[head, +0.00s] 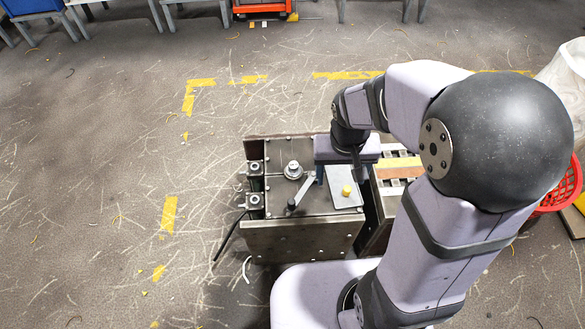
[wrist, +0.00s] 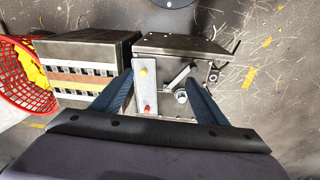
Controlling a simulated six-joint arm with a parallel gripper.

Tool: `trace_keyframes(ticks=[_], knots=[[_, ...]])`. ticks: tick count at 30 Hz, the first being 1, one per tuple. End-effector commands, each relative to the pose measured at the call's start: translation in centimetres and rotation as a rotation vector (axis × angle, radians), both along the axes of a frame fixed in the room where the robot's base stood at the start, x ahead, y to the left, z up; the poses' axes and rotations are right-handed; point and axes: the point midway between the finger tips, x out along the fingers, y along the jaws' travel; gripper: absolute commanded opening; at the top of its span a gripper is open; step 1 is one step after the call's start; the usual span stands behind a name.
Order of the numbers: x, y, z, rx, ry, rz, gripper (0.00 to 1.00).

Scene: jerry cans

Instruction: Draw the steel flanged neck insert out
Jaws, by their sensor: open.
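The likely steel flanged neck insert (head: 293,170) is a round silvery piece with a raised centre on top of a dark metal box (head: 300,237). It looks seated and upright. In the wrist view a small silvery round piece (wrist: 182,97), probably the same one, shows just inside my right finger. My gripper (head: 338,172) is open and empty above the box, to the right of the insert in the head view. Its two blue fingers (wrist: 159,76) are spread wide in the wrist view. Neither visibly grips anything, and their height above the box is unclear.
A grey lever (head: 301,193) and a pale plate (head: 340,190) with a yellow knob (head: 346,190) lie beside the insert. A red knob (wrist: 149,108) shows too. A slotted block (wrist: 85,85) and red basket (wrist: 25,80) stand beside the box. Floor left is largely clear.

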Motion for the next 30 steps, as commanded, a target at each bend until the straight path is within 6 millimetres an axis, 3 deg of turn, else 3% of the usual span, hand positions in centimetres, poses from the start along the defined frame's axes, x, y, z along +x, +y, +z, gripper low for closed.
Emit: trace_keyframes(ticks=[1, 9, 15, 21, 30], knots=[[1.9, 0.5, -3.5, -0.009, -0.017, -0.009, 0.67], [12.0, 3.9, -13.4, -0.033, -0.151, -0.089, 0.67], [17.6, 7.1, -19.9, -0.019, -0.239, -0.137, 0.67], [20.7, 9.5, -23.5, 0.001, -0.292, -0.165, 0.67], [21.6, 10.2, -24.3, 0.010, -0.310, -0.177, 0.67]])
